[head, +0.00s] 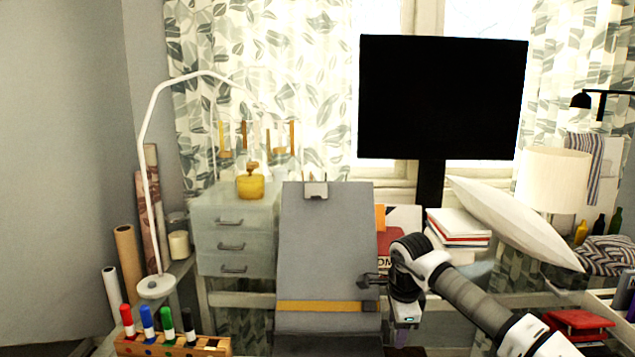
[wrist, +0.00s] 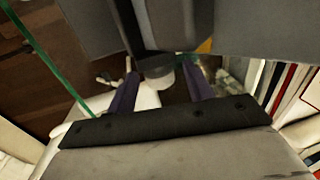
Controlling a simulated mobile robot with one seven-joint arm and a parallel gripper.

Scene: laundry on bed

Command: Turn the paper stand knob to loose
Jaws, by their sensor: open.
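The paper stand (head: 328,235) is a tilted grey board with a metal clip on top and a yellow strip low across it, in the middle of the head view. My gripper (head: 402,338) is just right of its lower part, pointing down. In the wrist view my gripper (wrist: 161,90) is open, with a purple finger on each side. A short grey round part, which looks like the stand's knob (wrist: 160,82), shows between the fingers below a dark piece. I cannot tell whether the fingers touch it. The knob is not clear in the head view.
A monitor (head: 443,97) stands behind, with stacked books (head: 458,228) and a white pillow (head: 515,222) at right. Drawers (head: 232,245) and a white lamp (head: 150,190) are at left. A wooden marker holder (head: 170,347) is at front left. Books (wrist: 290,90) line the wrist view's right.

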